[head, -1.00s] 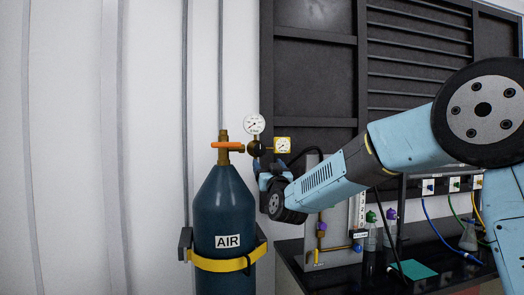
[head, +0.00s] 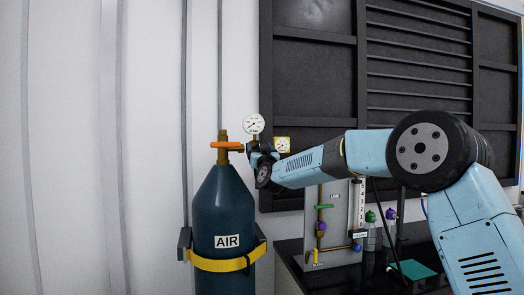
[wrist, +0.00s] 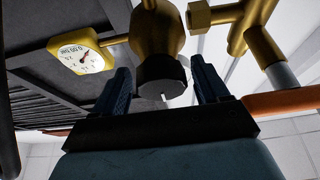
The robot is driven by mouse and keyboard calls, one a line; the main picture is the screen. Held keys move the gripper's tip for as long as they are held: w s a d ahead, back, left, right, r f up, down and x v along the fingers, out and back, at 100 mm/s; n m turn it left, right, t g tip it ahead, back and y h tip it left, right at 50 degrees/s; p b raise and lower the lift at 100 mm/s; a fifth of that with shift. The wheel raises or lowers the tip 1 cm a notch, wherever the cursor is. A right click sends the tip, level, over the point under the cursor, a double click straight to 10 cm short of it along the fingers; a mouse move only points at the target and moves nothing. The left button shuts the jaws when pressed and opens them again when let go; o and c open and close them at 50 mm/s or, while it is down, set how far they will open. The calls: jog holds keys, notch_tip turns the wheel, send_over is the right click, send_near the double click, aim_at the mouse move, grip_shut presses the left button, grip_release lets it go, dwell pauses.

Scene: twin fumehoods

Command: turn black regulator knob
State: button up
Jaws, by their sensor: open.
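The black regulator knob (wrist: 163,78) sits under the round brass regulator body (wrist: 157,33) in the wrist view. My gripper (wrist: 160,84) is open, with its two dark blue fingers on either side of the knob. I cannot tell whether either finger touches it. In the head view my gripper (head: 256,150) is at the regulator beside the tank's valve, and it hides the knob there. The white round gauge (head: 254,124) stands above it. The yellow-framed gauge (head: 282,144) is just right of it and also shows in the wrist view (wrist: 81,50).
The dark blue AIR tank (head: 225,205) stands below left, held by a yellow strap (head: 220,265). Its orange valve handle (head: 227,145) is close left of my gripper. A panel with a flowmeter (head: 357,205) and bottles (head: 371,232) stand on the black bench at right.

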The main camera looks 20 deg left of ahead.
jog(key=c, duration=1)
jog(key=shift+o, duration=0.2)
jog(key=shift+w+d+m+t+h, duration=0.1)
jog(key=shift+m+t+h, duration=0.25)
jog(key=shift+m+h, duration=0.9)
jog(key=shift+d+m+t+h, duration=0.1)
jog(key=shift+m+t+h, duration=0.25)
jog(key=shift+m, duration=1.7)
jog(key=o, duration=1)
jog(key=shift+c, duration=0.2)
jog(key=shift+a, duration=0.1)
jog(key=v, duration=1.4)
jog(key=shift+w, duration=0.1)
